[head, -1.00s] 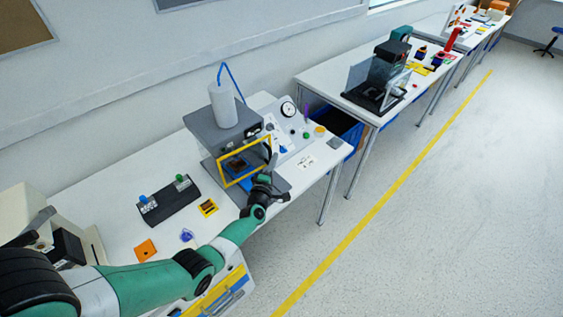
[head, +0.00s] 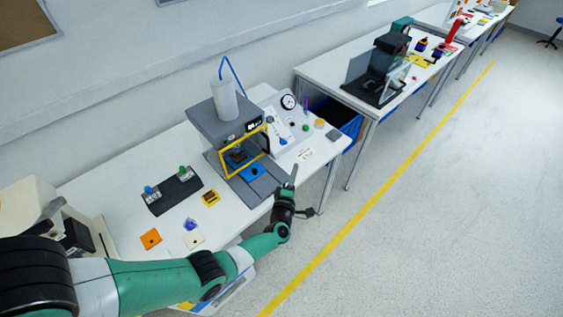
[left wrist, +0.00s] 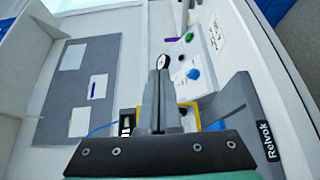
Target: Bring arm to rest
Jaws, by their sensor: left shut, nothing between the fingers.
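My left arm is green and black and reaches in from the lower left in the head view. Its left gripper (head: 292,178) is shut and empty. It is in front of the workbench's front edge, to the right of the grey press machine (head: 225,126) with its yellow frame. In the left wrist view the shut fingers (left wrist: 159,76) point toward a control panel (left wrist: 205,55) with a round gauge and a blue knob (left wrist: 194,74). The panel (head: 300,127) also shows in the head view, right of the press. My right gripper is not in view.
A black block with blue and green knobs (head: 172,192), an orange tile (head: 150,238) and a yellow-black piece (head: 210,198) lie on the bench left of the press. A second bench (head: 345,82) stands behind. The floor at right is clear, with a yellow line (head: 385,188).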

